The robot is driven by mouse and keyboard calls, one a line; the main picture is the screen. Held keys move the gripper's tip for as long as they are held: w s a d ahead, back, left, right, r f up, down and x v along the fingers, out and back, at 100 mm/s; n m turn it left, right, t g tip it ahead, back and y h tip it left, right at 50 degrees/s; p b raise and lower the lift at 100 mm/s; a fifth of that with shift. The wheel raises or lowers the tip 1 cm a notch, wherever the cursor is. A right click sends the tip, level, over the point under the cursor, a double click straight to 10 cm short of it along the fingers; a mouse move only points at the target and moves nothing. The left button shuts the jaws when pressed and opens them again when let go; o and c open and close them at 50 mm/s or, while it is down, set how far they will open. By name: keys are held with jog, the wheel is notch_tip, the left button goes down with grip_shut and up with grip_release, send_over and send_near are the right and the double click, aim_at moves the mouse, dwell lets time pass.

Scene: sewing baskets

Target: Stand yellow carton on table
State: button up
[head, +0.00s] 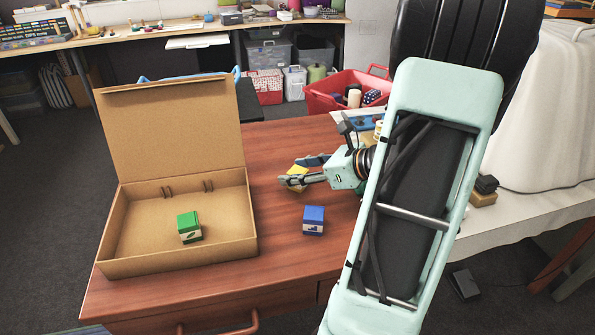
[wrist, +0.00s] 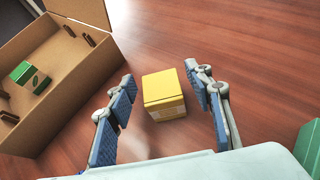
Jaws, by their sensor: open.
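The yellow carton (head: 298,170) sits on the wooden table (head: 270,270), partly hidden by my gripper in the head view. In the wrist view the yellow carton (wrist: 165,92) lies between my two blue-padded fingers, with gaps visible on both sides. My gripper (head: 291,171) is open and reaches in from the right, low over the table; its spread fingers also show in the wrist view (wrist: 158,76). I cannot tell from its faces whether the carton is upright or on its side.
An open cardboard box (head: 110,238) stands at left with a green carton (head: 189,227) inside. A blue carton (head: 313,220) stands on the table in front of my gripper. A green object (wrist: 309,150) shows at the wrist view's right edge. The table's front middle is clear.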

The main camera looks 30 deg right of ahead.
jog(key=p+v, duration=0.3)
jog(key=v, duration=0.9)
